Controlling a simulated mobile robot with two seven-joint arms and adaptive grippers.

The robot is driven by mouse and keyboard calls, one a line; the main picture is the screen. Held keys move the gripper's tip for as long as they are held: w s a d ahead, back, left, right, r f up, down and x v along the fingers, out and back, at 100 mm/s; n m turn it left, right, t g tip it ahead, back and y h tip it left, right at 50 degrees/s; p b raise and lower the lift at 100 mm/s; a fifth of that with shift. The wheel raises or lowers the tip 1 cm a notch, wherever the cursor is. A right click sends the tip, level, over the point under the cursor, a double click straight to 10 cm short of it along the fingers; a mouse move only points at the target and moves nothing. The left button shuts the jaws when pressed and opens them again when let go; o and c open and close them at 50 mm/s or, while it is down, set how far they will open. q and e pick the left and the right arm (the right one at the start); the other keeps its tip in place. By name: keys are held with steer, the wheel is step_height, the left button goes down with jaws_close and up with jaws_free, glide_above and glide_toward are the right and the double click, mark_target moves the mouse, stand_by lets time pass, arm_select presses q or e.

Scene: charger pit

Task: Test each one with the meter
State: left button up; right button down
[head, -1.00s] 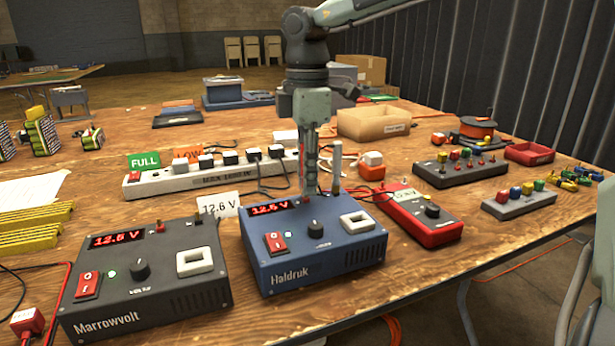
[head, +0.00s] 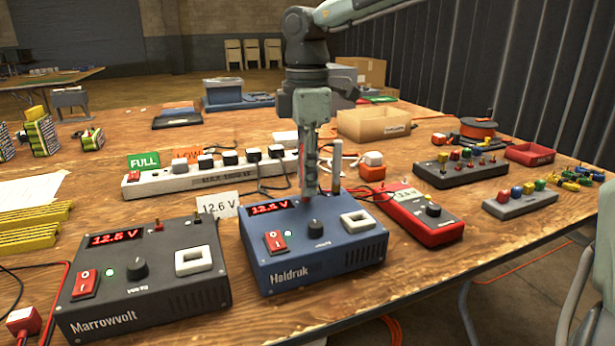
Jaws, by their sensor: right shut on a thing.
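Two chargers stand side by side: the dark Marrowvolt (head: 150,310) at left and the blue Haldruk (head: 330,262) at centre. My left gripper is not in view.
A white card (head: 217,205) reads 12.6 V. Behind stands a power strip (head: 210,175) with green FULL (head: 143,161) and orange LOW (head: 187,156) signs. A cardboard tray (head: 372,125) and a red tray (head: 529,153) are further right. Bare wood shows at the front.

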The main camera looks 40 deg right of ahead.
steer(key=shift+f, duration=0.15)
steer(key=c, duration=1.1)
jaws_free()
steer(key=shift+c, duration=0.2)
steer(key=shift+r+p, duration=1.9)
steer(key=shift+r, duration=1.9)
